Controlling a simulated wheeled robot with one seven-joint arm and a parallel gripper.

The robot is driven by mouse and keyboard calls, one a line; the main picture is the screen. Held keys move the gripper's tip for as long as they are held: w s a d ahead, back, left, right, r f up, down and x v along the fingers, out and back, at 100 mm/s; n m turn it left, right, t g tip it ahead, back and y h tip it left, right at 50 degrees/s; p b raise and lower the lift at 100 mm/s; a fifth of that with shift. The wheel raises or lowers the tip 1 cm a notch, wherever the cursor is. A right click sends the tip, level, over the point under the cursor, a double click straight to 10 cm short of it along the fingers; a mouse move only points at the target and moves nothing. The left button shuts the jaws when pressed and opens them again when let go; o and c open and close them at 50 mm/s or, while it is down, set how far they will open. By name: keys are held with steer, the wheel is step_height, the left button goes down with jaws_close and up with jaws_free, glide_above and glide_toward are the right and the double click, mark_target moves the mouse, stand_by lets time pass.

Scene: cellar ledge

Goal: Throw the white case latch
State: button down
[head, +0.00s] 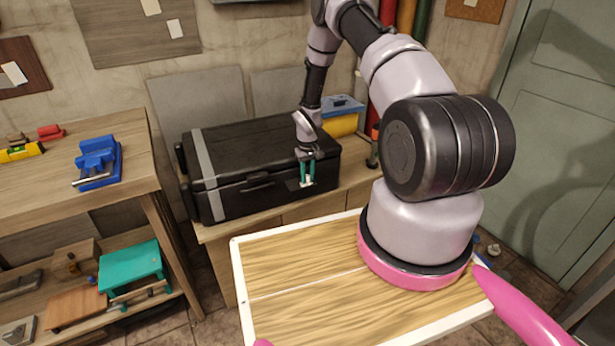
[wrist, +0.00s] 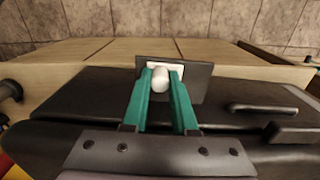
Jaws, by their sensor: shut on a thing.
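The black case (head: 255,158) lies closed on the wooden ledge, with a grey strip across its left end. The white latch (wrist: 160,80) is on a dark plate (wrist: 195,82) on the case's front. In the wrist view its rounded white end sits between the tips of my gripper (wrist: 161,86). My gripper's two green fingers are shut on the latch. In the head view my gripper (head: 307,182) is at the right part of the case's front, and the latch is mostly hidden there by the fingers.
A dark handle (head: 257,184) is on the case front, left of my gripper. A wooden bench (head: 80,165) with a blue vise (head: 97,160) stands at left. A blue and yellow item (head: 342,116) and upright cylinders (head: 405,20) are behind the case. A green door (head: 550,130) is at right.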

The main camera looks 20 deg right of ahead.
mark_target(299, 186)
stand_by(0.8)
steer(key=shift+s+a, duration=0.2)
steer(key=shift+a, duration=1.5)
steer(key=c, duration=0.7)
jaws_free()
step_height(299, 186, up, 11)
steer(key=shift+f, duration=0.1)
